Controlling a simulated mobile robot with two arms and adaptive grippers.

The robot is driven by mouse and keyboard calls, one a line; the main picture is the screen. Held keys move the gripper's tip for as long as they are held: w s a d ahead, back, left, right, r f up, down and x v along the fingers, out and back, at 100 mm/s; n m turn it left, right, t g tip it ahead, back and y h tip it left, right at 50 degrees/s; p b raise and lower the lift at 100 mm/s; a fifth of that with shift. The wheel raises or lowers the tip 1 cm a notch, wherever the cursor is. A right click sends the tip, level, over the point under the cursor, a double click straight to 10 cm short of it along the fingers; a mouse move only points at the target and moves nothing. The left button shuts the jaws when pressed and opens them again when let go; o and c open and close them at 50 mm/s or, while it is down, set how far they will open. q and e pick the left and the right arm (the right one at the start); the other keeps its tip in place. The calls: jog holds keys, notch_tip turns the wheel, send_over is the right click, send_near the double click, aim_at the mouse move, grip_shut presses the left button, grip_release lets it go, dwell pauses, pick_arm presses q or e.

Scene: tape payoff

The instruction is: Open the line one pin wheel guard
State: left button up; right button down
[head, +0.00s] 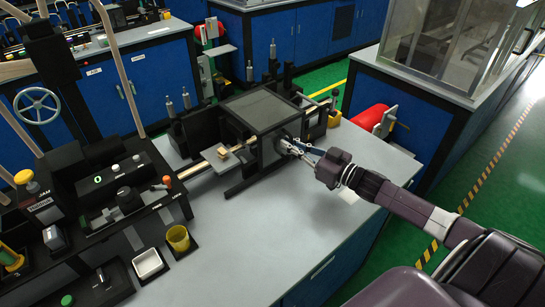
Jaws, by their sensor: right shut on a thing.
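The pin wheel guard (262,109) seems to be the black-framed box with a flat grey top in the middle of the bench. Its top lies level and looks closed. My right gripper (290,146) reaches in from the right, low at the guard's near right side. Its fingers are shut on a small part there, seemingly the guard's handle; the fingers hide the exact contact. My left gripper is not in view.
A black control console (110,190) with buttons stands left on the grey bench (290,230). A yellow cup (178,238) and a white tray (148,263) sit by its front. A red cylinder (371,117) stands behind right. The bench front is clear.

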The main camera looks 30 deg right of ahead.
aim_at(293, 133)
jog(key=d, duration=0.3)
jog(key=d+b, duration=0.1)
jog(key=d, duration=0.1)
jog(key=shift+w, duration=0.35)
jog(key=c, duration=2.3)
grip_release()
jog(key=shift+c, duration=0.2)
jog(key=shift+s, duration=0.15)
jog(key=v, duration=1.1)
jog(key=shift+s, duration=0.35)
jog(key=shift+d, duration=0.1)
jog(key=shift+s, duration=0.1)
